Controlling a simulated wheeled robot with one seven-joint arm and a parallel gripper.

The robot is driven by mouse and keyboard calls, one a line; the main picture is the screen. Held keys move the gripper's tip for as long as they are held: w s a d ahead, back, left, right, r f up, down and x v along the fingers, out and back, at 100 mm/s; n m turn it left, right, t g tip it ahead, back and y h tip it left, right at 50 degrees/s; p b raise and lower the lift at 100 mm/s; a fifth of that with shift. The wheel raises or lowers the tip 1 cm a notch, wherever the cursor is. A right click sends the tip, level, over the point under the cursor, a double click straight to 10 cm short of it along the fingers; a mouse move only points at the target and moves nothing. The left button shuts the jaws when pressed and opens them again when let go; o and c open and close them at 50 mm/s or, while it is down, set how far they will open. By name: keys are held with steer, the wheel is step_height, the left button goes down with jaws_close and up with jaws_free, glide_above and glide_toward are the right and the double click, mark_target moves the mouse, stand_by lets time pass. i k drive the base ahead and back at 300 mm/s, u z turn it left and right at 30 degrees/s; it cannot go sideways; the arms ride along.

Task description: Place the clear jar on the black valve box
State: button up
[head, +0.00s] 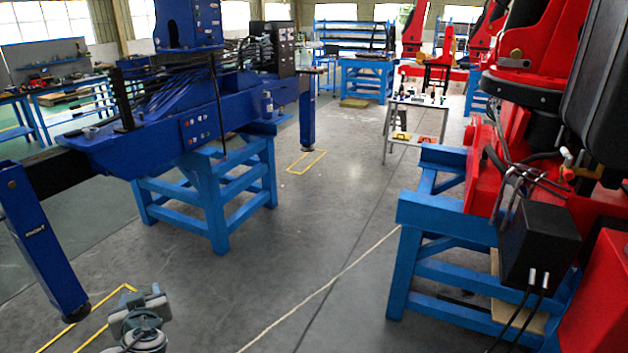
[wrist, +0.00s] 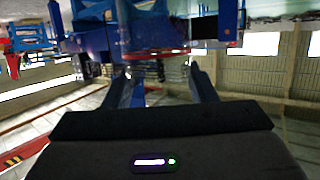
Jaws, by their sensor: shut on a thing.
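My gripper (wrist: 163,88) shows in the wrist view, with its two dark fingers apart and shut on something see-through. I take it for the clear jar, but its outline does not show plainly against the background. In the head view part of my arm shows at the bottom left, and I cannot make out the fingers or the jar there. A black box (head: 540,246) with a flat top and cables from its underside sits on the red crane at the right; it looks like the black valve box. It is well apart from my arm.
A red crane (head: 483,168) rests on a blue stand (head: 445,208) at the right. A blue crane (head: 185,125) on another blue stand (head: 213,205) is at the left, with a black control unit (head: 280,48) behind. Grey floor lies open between them.

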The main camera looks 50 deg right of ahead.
mark_target(547, 218)
steer(key=z, duration=2.65)
steer(key=i, duration=1.65)
